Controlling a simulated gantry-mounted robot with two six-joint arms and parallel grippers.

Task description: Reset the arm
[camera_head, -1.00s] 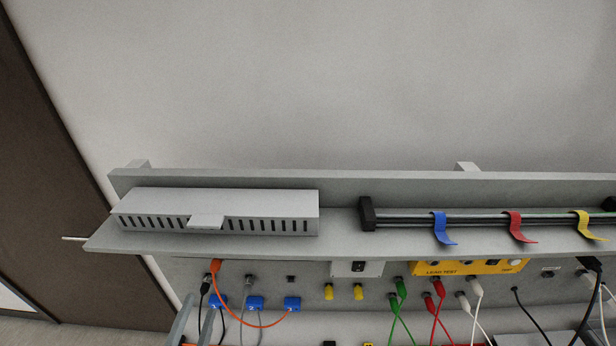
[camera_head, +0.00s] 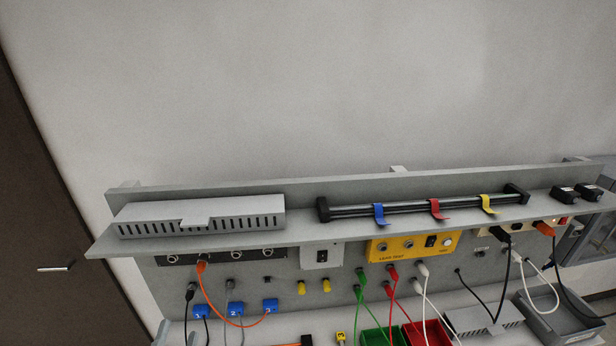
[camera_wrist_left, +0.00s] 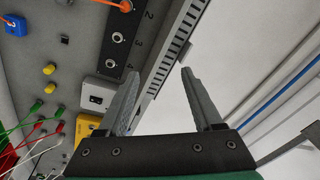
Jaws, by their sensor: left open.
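My right gripper is not in view.
A grey shelf (camera_head: 300,234) runs above the panel, carrying a slotted grey box (camera_head: 200,216) and a black rail (camera_head: 405,206) with coloured straps. Cables hang from the panel. Green (camera_head: 377,338) and red bins stand below. The wall above is clear.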

